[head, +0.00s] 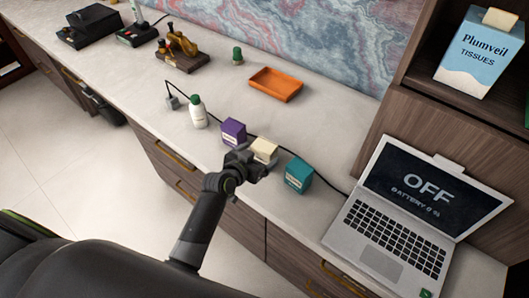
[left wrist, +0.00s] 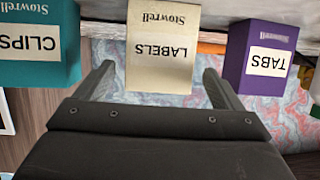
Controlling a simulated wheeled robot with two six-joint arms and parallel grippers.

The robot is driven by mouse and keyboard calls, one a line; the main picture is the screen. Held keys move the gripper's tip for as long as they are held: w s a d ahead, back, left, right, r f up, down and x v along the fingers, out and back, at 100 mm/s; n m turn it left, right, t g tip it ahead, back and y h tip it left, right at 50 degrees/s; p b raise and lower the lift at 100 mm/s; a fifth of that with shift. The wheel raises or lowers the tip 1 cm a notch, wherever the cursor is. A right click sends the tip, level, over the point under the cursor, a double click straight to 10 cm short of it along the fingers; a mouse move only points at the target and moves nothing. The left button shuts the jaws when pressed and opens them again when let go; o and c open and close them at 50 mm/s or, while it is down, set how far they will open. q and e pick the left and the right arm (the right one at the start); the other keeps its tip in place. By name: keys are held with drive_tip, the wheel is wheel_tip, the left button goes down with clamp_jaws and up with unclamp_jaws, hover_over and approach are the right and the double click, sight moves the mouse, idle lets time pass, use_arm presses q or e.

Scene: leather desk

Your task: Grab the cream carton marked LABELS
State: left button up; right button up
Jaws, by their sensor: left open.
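The cream carton marked LABELS (head: 265,149) stands on the desk between a purple and a teal carton. In the left wrist view the cream carton (left wrist: 163,45) appears upside down, with its LABELS face towards me. My left gripper (head: 248,160) is at the near side of it and hides part of its front. In the left wrist view the left gripper (left wrist: 160,72) is open, one finger towards each side of the cream carton, with gaps visible. How deep the carton sits between the fingers is unclear. My right gripper is not in view.
The purple TABS carton (head: 233,132) and teal CLIPS carton (head: 298,174) flank the cream one closely. A white bottle (head: 197,112) stands left, an orange tray (head: 275,84) behind. A dark cable (head: 322,180) runs behind the cartons. An open laptop (head: 395,215) is right.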

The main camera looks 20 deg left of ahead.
sight(260, 153)
use_arm(q)
drive_tip(key=shift+x, duration=1.85)
drive_tip(key=shift+r, duration=0.15)
drive_tip(key=c, duration=1.1)
